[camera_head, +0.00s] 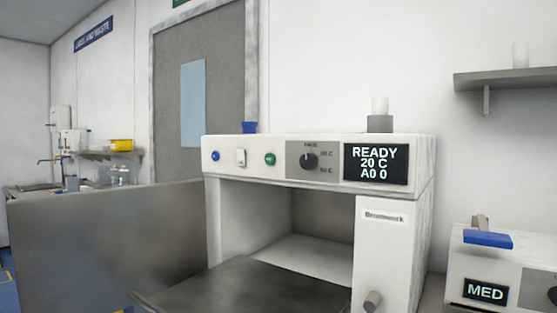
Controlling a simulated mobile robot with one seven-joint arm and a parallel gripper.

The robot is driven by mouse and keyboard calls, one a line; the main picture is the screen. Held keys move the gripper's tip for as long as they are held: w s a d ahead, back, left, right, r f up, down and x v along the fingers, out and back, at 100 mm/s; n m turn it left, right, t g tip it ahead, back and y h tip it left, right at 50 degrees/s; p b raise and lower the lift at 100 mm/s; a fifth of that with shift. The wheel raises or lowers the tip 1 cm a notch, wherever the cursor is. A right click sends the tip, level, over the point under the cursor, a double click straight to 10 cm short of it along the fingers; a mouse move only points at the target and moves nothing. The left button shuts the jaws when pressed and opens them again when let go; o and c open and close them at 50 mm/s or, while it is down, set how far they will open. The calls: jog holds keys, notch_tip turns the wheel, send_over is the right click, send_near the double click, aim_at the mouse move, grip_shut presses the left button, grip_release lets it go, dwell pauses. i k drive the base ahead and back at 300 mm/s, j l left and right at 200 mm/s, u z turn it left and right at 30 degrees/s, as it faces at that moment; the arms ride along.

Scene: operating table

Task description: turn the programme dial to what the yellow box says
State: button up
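The programme dial (309,161) is a round black knob on a dark grey plate on the front of a white machine (425,160). Small temperature marks stand to its right, too small to read surely. I cannot tell exactly which mark the pointer faces. The machine's screen (375,164) reads READY, 20 C, A0 0. A small yellow box (121,145) sits on a wall shelf at the far left; no writing on it can be read from here. My gripper is not in view.
The machine's chamber is open, with a dark flap (245,288) lowered in front. A green button (270,159), white switch (240,157) and blue button (215,156) sit left of the dial. A large grey panel (105,245) stands left. Another device (485,291) reading MED stands right.

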aim_at(308, 161)
jog(key=z, duration=2.6)
jog(key=k+u, duration=0.5)
jog(key=u, duration=0.15)
jog(key=k+j+u, duration=0.1)
jog(key=k+u, duration=0.25)
jog(key=i, duration=0.1)
